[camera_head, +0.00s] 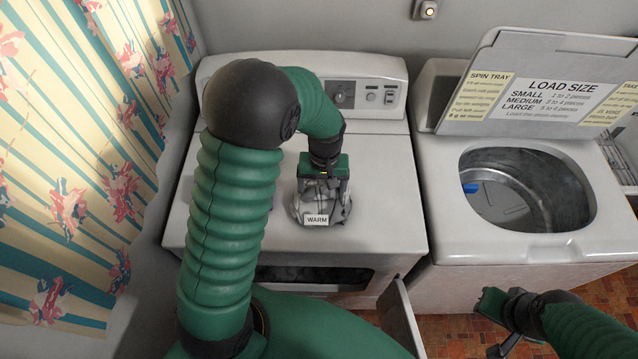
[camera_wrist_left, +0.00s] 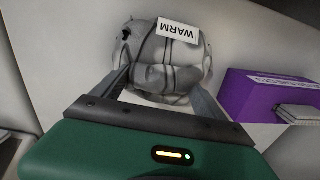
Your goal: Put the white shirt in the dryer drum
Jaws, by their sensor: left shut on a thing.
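A crumpled white-grey shirt (camera_head: 322,204) with dark lines and a WARM tag is at the dryer's top in the head view. My left gripper (camera_head: 322,190) points down and is shut on it. In the left wrist view the shirt (camera_wrist_left: 168,78) is bunched between the two fingers; whether it still touches the dryer top is unclear. The dryer (camera_head: 385,215) is the left machine. Its front drum opening (camera_head: 312,284) shows dark below the top's front edge, partly hidden by my body. My right gripper (camera_head: 505,322) is low at the right, empty; its fingers are unclear.
The open dryer door (camera_head: 398,318) sticks out at the front right. A top-loading washer (camera_head: 440,222) with raised lid stands to the right, a blue item (camera_head: 470,188) in its tub. A purple box (camera_wrist_left: 248,95) lies near the shirt. A floral curtain (camera_head: 75,150) hangs left.

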